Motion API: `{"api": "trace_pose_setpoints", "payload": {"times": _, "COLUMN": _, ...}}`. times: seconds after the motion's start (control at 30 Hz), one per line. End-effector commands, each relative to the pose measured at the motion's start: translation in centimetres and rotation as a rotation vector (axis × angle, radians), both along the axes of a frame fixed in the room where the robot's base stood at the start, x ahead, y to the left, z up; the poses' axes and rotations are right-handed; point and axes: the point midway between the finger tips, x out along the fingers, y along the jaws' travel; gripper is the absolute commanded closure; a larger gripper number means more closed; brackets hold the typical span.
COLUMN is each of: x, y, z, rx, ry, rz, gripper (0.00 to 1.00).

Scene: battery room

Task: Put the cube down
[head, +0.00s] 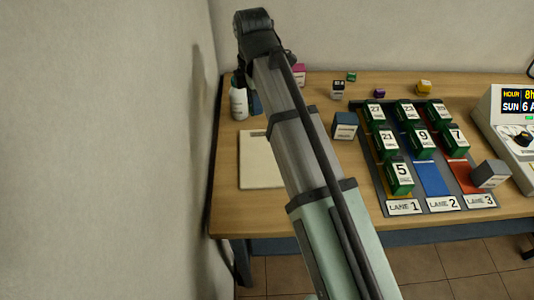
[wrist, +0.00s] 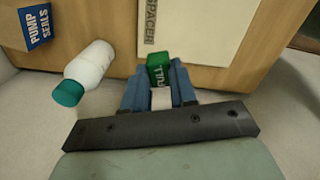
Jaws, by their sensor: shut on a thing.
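The blue fingers sit on either side of the cube, over the near edge of the cream SPACER panel (wrist: 185,30). I cannot tell how high the cube is held. In the head view my arm hides the held cube. A grey tray (head: 463,205) with three lanes stands on the table to the right. Green numbered cubes such as 5 (head: 399,178), 9 (head: 422,141) and 7 (head: 456,138) stand in it.
A white bottle (wrist: 92,63) with a green cap and a blue PUMP SEALS box (wrist: 36,27) are left of my gripper. A dark box (head: 345,125) stands left of the tray. A grey box (head: 489,174) is at lane 3. A control console (head: 505,110) is far right.

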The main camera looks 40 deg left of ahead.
Motion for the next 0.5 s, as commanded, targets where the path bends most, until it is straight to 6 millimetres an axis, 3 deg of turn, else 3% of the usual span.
{"api": "trace_pose_setpoints", "payload": {"times": 0.03, "x": -1.8, "y": -0.9, "z": -0.1, "rx": 0.001, "ry": 0.0, "rz": 0.035, "gripper": 1.0}}
{"api": "trace_pose_setpoints", "payload": {"times": 0.13, "x": -3.4, "y": -2.9, "z": -0.3, "rx": 0.001, "ry": 0.0, "rz": 0.127, "gripper": 1.0}}
{"api": "trace_pose_setpoints", "payload": {"times": 0.23, "x": -3.8, "y": -4.0, "z": -0.6, "rx": 0.001, "ry": 0.0, "rz": 0.215, "gripper": 1.0}}
{"api": "trace_pose_setpoints", "payload": {"times": 0.5, "x": -4.0, "y": -4.4, "z": -0.6, "rx": 0.0, "ry": 0.0, "rz": 0.411, "gripper": 1.0}}
